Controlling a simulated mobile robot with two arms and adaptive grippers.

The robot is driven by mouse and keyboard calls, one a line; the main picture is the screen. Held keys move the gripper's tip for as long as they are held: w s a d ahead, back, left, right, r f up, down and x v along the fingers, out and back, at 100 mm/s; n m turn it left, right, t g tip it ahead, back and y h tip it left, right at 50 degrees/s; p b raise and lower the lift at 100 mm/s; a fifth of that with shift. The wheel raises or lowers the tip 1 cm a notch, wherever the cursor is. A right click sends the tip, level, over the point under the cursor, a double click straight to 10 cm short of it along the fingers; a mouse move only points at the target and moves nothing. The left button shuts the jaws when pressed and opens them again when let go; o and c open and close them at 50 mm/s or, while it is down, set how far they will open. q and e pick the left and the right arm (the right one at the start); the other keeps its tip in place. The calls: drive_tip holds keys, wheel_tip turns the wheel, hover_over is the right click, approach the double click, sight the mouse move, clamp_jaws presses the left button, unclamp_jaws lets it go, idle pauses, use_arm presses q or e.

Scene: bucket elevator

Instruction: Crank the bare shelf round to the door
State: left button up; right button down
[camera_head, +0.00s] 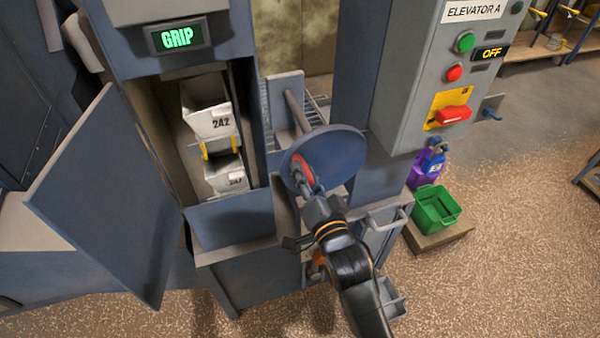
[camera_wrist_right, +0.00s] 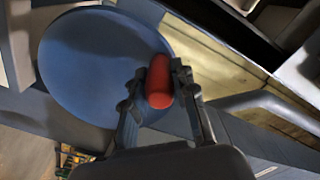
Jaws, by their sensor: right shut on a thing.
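The crank is a round blue disc (camera_head: 335,160) on the front of the elevator, with a red handle (camera_head: 301,167) near its left edge. My right gripper (camera_head: 309,186) is shut on the handle. In the right wrist view the red handle (camera_wrist_right: 159,82) sits between the two fingers, in front of the disc (camera_wrist_right: 85,65). The door (camera_head: 108,200) stands open to the left. In the doorway hang a white bucket marked 242 (camera_head: 208,108) and a second white bucket (camera_head: 225,176) below it. I cannot make out a bare shelf. My left gripper is not in view.
The grey control box (camera_head: 405,90) at the right has green and red buttons, an OFF display and a red switch (camera_head: 453,115). A green bin (camera_head: 436,208) stands low at right, beside open floor.

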sight(329, 136)
drive_tip(key=r+m+p, duration=0.1)
drive_tip(key=d+m, duration=0.1)
drive_tip(key=r+m+p, duration=0.1)
drive_tip(key=shift+w+d+r+p, duration=0.25)
drive_tip(key=shift+d+r+p, duration=0.05)
drive_tip(key=shift+d, duration=0.05)
drive_tip(key=d+m+p, duration=0.1)
drive_tip(key=r+m+p, duration=0.1)
drive_tip(key=shift+w+d+m, duration=0.3)
drive_tip(key=shift+d+m, duration=0.05)
drive_tip(key=shift+m, duration=0.05)
drive_tip(key=shift+w+d+r+m+p, duration=0.15)
drive_tip(key=shift+d+m+p, duration=0.1)
drive_tip(key=shift+d+m, duration=0.3)
drive_tip(key=shift+w+d+r+m+p, duration=0.15)
drive_tip(key=shift+d+m+p, duration=0.15)
drive_tip(key=shift+m, duration=0.35)
drive_tip(key=shift+w+d+m+p, duration=0.2)
drive_tip(key=shift+d+m, duration=0.35)
drive_tip(key=shift+m, duration=0.15)
drive_tip(key=shift+w+d+m+p, duration=0.15)
drive_tip(key=shift+d+m, duration=0.4)
drive_tip(key=shift+m, duration=0.15)
drive_tip(key=c, duration=1.1)
unclamp_jaws()
drive_tip(key=shift+f, duration=0.1)
drive_tip(key=shift+o, duration=0.2)
drive_tip(key=shift+s, duration=0.15)
